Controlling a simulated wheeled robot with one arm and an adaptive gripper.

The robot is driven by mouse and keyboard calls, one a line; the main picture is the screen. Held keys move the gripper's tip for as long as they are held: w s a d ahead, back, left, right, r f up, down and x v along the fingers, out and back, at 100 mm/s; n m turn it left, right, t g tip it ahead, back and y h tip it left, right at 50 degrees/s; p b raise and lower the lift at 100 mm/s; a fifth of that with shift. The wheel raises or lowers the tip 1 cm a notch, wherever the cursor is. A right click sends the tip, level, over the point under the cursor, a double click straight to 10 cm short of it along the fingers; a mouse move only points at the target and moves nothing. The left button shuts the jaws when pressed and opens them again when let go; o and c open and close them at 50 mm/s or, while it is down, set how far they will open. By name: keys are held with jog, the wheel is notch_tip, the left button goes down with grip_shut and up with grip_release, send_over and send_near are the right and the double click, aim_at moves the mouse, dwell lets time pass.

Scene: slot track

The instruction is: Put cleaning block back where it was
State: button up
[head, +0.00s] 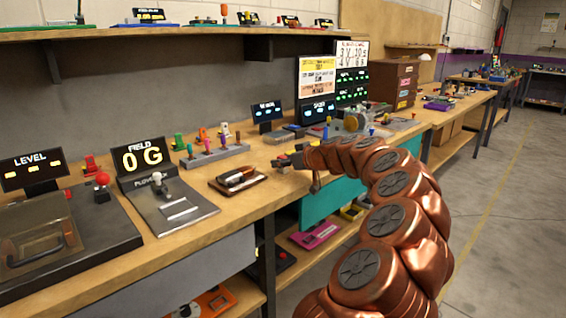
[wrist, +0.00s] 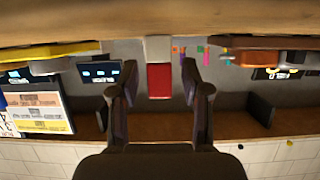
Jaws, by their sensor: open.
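My gripper (head: 287,162) reaches over the workbench edge at the end of my copper-coloured arm. In the wrist view, which looks upside down, my gripper (wrist: 160,82) is open. A block with a red part and a grey part (wrist: 159,80) shows between its two fingers, with a gap on each side. It may be the cleaning block; I cannot tell for certain, nor how far ahead it is. In the head view I cannot pick this block out. A grey slotted track (head: 215,156) with coloured pegs lies left of my gripper.
A dark tray (head: 226,187) with a brown-handled tool lies near the front edge. A plover "FIELD 0 G" station (head: 172,212) is further left. Small displays (head: 268,112) and boards (head: 317,80) stand behind. A shelf (head: 150,33) hangs above. Bare wood surrounds the tray.

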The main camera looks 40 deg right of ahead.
jog(key=shift+r, duration=0.15)
jog(key=shift+s+r, duration=0.15)
jog(key=shift+s, duration=0.05)
jog(key=v, duration=1.1)
jog(key=shift+s+p, duration=0.3)
jog(key=shift+p, duration=0.1)
jog(key=shift+a, duration=0.1)
